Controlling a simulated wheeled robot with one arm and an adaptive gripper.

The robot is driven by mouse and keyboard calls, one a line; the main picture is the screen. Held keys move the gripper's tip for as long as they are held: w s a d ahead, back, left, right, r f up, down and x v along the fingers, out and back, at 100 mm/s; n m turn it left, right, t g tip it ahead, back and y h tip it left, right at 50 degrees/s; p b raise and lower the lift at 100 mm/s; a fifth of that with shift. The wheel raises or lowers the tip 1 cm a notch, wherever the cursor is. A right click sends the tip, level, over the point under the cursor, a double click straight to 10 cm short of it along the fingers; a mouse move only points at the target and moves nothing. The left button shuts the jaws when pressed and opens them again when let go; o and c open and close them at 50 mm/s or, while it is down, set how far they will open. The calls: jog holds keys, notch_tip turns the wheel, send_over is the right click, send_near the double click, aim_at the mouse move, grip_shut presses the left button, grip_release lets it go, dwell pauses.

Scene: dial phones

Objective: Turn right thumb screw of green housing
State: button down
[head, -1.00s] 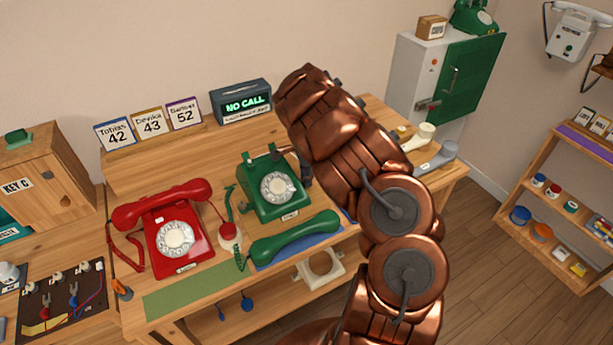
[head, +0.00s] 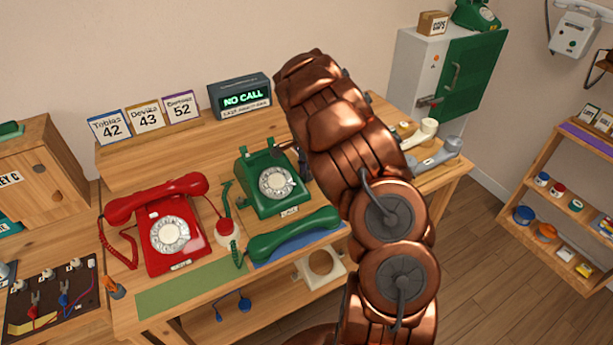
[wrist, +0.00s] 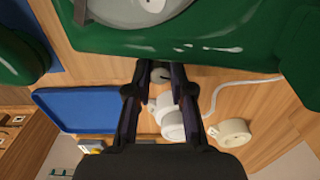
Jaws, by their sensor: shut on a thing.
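The green housing (head: 262,196) is the body of the green dial phone on the bench, with its handset off and lying in front. Its green side fills the top of the wrist view (wrist: 215,50). My gripper (wrist: 160,72) is at the housing's right side, mostly hidden behind my copper arm in the head view. In the wrist view its two dark fingers close around a small grey round thumb screw (wrist: 161,75) beside the green wall. The fingers partly cover the screw, and its turn angle cannot be read.
The green handset (head: 294,236) lies on a blue mat in front of the phone. A red phone (head: 168,238) stands to the left. White round parts (wrist: 176,122) and a blue tray (wrist: 72,108) show beyond my fingers. A "NO CALL" display (head: 241,98) stands behind.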

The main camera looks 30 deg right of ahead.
jog(key=shift+n+b, duration=0.7)
jog(key=shift+n, duration=0.5)
jog(key=c, duration=1)
grip_release()
notch_tip(320, 180, up, 12)
